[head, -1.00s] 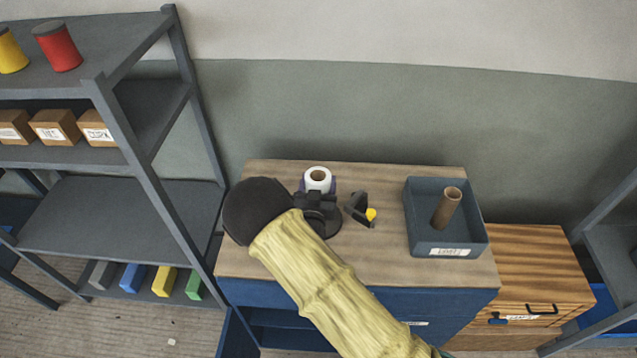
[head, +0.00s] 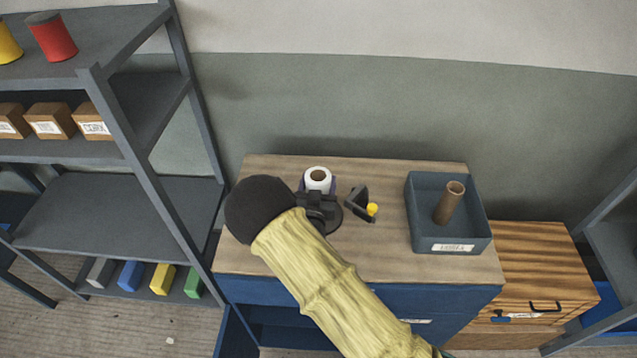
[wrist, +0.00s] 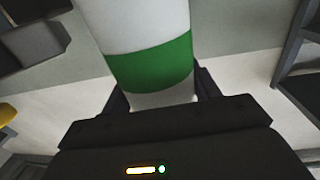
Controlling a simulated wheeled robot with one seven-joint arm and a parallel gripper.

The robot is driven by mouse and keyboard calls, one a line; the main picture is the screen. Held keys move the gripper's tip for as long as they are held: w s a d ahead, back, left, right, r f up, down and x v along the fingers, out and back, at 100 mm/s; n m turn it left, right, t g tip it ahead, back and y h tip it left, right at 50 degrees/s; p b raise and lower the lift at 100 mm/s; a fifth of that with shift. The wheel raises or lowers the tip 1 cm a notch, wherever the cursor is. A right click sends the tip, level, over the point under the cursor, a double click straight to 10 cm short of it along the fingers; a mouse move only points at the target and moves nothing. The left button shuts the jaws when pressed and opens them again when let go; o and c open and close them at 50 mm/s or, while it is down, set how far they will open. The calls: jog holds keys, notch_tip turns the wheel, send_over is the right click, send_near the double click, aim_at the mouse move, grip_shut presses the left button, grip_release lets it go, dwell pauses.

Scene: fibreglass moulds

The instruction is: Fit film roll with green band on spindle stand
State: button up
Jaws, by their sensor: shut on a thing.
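The white film roll with a green band (wrist: 152,66) fills the upper middle of the wrist view, between the fingers of my gripper. In the head view the top of the white roll (head: 318,177) with its brown core shows just beyond my gripper (head: 318,196). My gripper is shut on the roll above the wooden top of the blue cabinet. A dark round base (head: 334,220), perhaps the spindle stand, shows partly behind my gripper. I cannot tell if the roll is on a spindle; its lower end is hidden.
A small black holder with a yellow part (head: 362,204) stands right of my gripper. A grey-blue bin (head: 423,238) with a brown tube (head: 449,203) is farther right. A grey shelf unit (head: 110,215) stands at left. The cabinet top (head: 390,255) is clear in front of the holder.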

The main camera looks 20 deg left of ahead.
jog(key=shift+f+b, duration=0.35)
jog(key=shift+f, duration=0.1)
jog(key=o, duration=1.3)
jog(key=shift+o, duration=0.2)
jog(key=shift+s, duration=0.1)
jog(key=s+d+b, duration=0.2)
jog(key=s+b, duration=0.3)
jog(key=s, duration=1.2)
jog(key=shift+d, duration=0.4)
